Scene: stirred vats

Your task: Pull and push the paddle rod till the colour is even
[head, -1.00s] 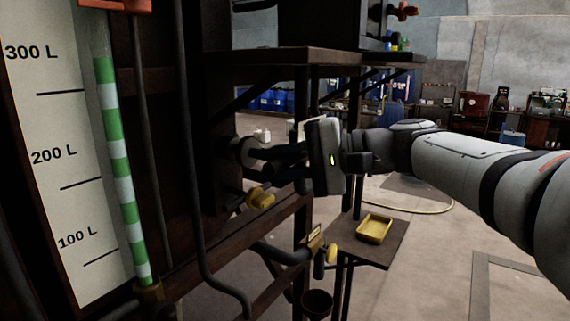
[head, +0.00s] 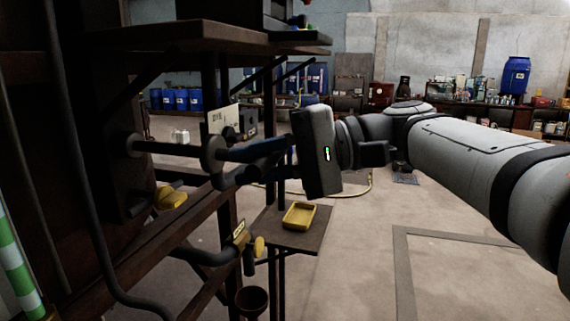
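The dark paddle rod (head: 172,148) sticks out sideways from a round fitting (head: 133,146) on the dark vat wall (head: 110,95). A round dark collar or knob (head: 212,153) sits at its outer end. My gripper (head: 226,166) reaches in from the right, its two dark fingers at the rod's outer end. It appears closed on the rod there, though the exact contact is hidden by the fingers. The vat's contents and their colour do not show in this view.
A yellow tray (head: 299,215) lies on a small dark table (head: 305,240) below my gripper. Yellow valve handles (head: 171,197) and pipes sit under the rod. A dark shelf (head: 180,38) overhangs it. Open floor (head: 370,270) lies to the right. A green-white striped tube (head: 14,262) shows at left.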

